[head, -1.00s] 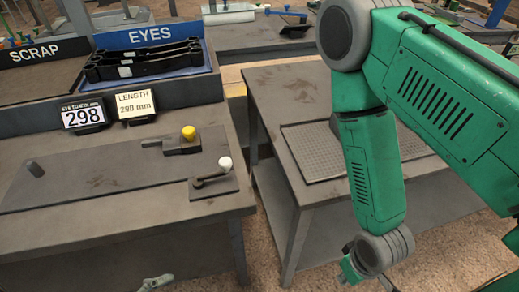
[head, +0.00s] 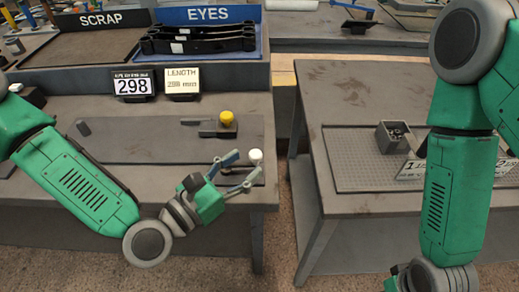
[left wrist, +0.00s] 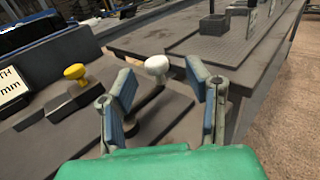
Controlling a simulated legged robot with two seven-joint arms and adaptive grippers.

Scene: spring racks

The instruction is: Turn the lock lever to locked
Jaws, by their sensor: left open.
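A lever with a white round knob (head: 255,155) stands near the right front corner of the left bench. A second lever with a yellow knob (head: 226,118) is behind it on a small dark block; which is the lock lever is not marked. My left gripper (head: 243,168) is open, its blue-padded fingers reaching toward the white knob. In the left wrist view the white knob (left wrist: 157,65) appears between the open fingers, with no visible contact. Of my right gripper, only a green part (head: 390,284) shows at the bottom edge.
A 298 display (head: 133,85) and a LENGTH card (head: 182,82) stand behind the bench plate. An EYES tray (head: 262,50) holds dark parts. The right bench (head: 320,110) carries a textured mat and a small grey box (head: 395,135). A gap separates the benches.

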